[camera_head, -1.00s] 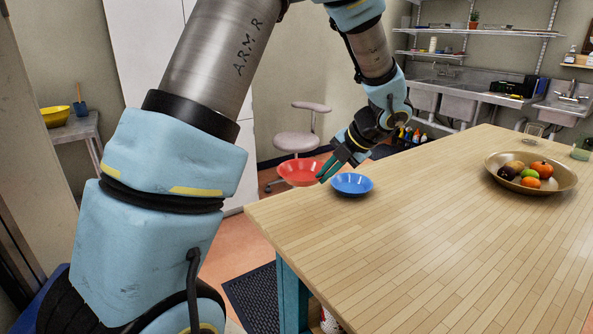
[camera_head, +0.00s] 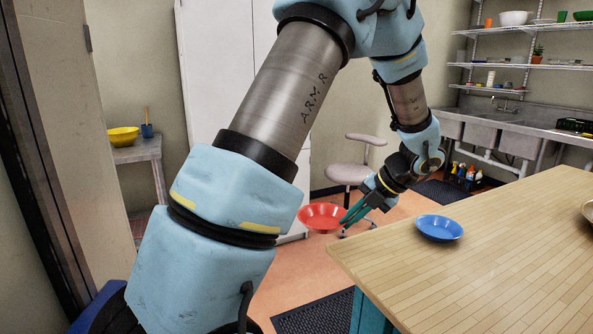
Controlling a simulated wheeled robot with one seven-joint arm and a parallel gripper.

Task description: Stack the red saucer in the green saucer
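The red saucer (camera_head: 321,216) hangs in the air to the left of the table's corner. My gripper (camera_head: 347,218) has its dark green fingers at the saucer's right rim and appears shut on it. The saucer is about level, with its open side up. I see no green saucer in this view. A blue saucer (camera_head: 440,228) sits on the wooden table, apart from my gripper and to its right.
The wooden table (camera_head: 480,270) fills the lower right, and a bowl's edge (camera_head: 588,211) shows at its right. A pale stool (camera_head: 348,173) stands behind the red saucer. A small side table (camera_head: 138,150) at left holds a yellow bowl (camera_head: 123,136) and a blue container (camera_head: 147,130).

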